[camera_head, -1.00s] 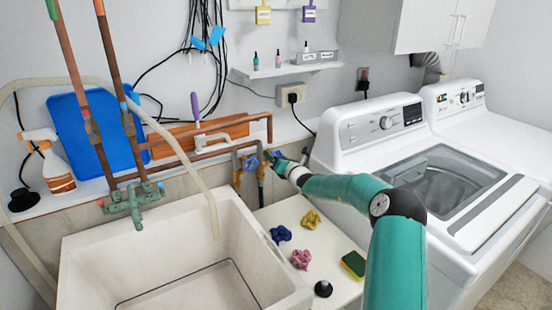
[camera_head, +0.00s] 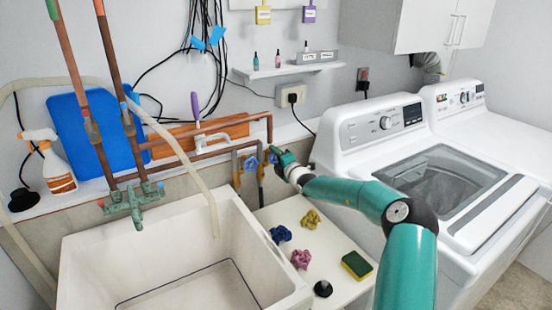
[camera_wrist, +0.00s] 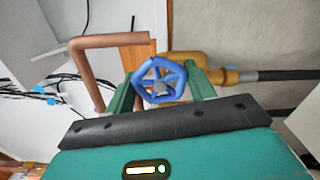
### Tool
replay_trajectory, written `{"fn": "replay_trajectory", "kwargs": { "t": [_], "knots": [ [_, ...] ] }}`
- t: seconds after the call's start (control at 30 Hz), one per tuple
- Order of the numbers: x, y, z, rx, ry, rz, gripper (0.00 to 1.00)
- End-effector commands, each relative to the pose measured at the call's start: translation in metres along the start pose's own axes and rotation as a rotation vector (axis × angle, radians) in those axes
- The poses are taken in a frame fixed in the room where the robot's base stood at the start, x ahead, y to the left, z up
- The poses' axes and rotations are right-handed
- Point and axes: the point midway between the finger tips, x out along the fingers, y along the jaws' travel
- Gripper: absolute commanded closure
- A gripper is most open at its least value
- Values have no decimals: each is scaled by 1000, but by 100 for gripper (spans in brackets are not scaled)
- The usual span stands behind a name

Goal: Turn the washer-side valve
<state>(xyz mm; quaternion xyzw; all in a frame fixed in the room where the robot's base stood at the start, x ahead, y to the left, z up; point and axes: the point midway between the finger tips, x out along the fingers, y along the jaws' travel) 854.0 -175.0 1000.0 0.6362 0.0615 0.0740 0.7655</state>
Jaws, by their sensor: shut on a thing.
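The washer-side valve has a blue spoked wheel (camera_wrist: 161,81) on a brass body, seen at the middle of the wrist view. My gripper (camera_wrist: 161,88) has one green finger on each side of this wheel and is shut on it. In the head view my gripper (camera_head: 278,156) is at the right-hand valve on the copper pipes, and it partly hides that wheel.
The white sink (camera_head: 165,235) is at the left, with a hose hanging over it. The washer (camera_head: 425,185) stands at the right. Cloths, a sponge (camera_head: 356,265) and a black plug lie on the white counter (camera_head: 300,217). A copper pipe bend (camera_wrist: 85,60) is close to my gripper.

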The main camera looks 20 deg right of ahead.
Motion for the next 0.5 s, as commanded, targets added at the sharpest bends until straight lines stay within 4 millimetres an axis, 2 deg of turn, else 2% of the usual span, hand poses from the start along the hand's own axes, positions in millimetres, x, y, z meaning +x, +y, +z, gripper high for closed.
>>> {"fn": "replay_trajectory", "kwargs": {
  "t": [0.2, 0.5],
  "knots": [
    [0, 0, 0, 124, -1, 0, 69],
    [0, 0, 0, 196, -1, 0, 69]
  ]
}}
